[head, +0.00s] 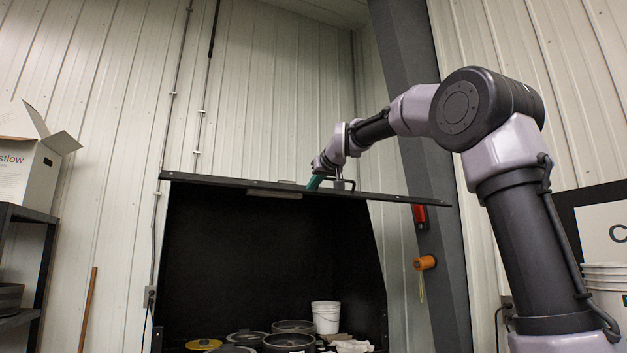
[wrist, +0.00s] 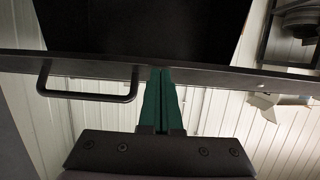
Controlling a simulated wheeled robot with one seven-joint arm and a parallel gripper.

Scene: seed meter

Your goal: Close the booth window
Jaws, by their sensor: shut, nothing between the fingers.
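The booth (head: 262,240) is a black box with its front open to the inside. Its window (head: 405,198) is a dark-framed panel, raised and seen almost edge-on above the opening. In the wrist view the window's dark frame edge (wrist: 225,77) crosses the picture, with a black bar handle (wrist: 88,96) to the left of my fingers. My gripper (head: 315,183) has green fingers and is at the window's edge, near the handle. In the wrist view my gripper (wrist: 161,72) is shut and empty, its tips at the frame edge. I cannot tell whether they touch it.
Several round dark pans (head: 289,341) and a white bucket (head: 326,317) stand inside the booth. A shelf (head: 48,262) with an open carton (head: 28,165) is at the left. A slanted grey column (head: 437,265) stands right of the booth.

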